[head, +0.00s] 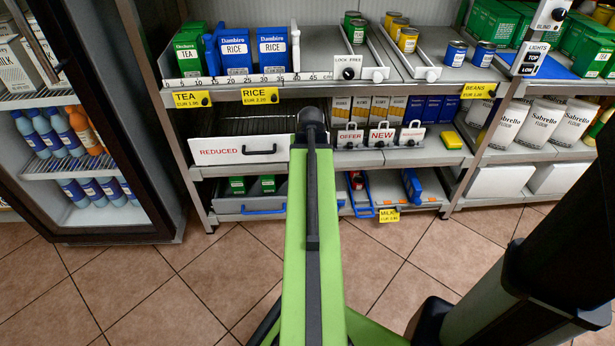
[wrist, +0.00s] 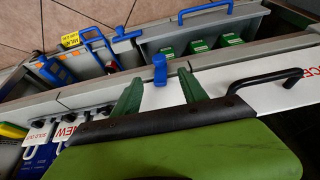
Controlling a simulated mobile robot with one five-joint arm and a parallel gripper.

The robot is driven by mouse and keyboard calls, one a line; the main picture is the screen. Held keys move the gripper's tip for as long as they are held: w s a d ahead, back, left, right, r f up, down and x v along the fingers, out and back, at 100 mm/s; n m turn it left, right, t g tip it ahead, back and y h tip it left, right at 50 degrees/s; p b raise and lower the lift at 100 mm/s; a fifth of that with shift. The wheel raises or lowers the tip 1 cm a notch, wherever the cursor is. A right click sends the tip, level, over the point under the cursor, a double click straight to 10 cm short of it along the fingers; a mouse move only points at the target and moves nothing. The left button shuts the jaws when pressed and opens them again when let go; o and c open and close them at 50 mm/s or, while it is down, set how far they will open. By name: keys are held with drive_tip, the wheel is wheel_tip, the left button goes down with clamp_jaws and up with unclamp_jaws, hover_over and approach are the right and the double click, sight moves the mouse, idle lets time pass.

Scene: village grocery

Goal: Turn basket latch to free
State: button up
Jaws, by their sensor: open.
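The REDUCED basket (head: 238,148) is a wire basket with a white front panel and a black handle, left of my arm in the head view. In the wrist view its white panel (wrist: 223,86) runs behind my gripper (wrist: 160,88). The two green fingers are apart. A short blue lever (wrist: 159,70) stands between the fingertips at the panel's edge; it seems to be the latch, and I cannot tell whether it touches a finger. My arm hides it in the head view. A LOCK FREE plate with a dark knob (head: 348,72) sits on the upper shelf edge.
Below is a grey bin (wrist: 164,46) with a blue handle and green boxes, and a blue T-shaped handle (wrist: 127,36) beside it. OFFER and NEW tags (head: 381,136) hang to the right. A drinks cooler (head: 80,130) stands left. The tiled floor in front is clear.

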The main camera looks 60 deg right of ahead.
drive_tip(key=b+x, duration=0.8)
drive_tip(key=x, duration=0.3)
drive_tip(key=shift+f+b, duration=0.15)
drive_tip(key=shift+b, duration=0.2)
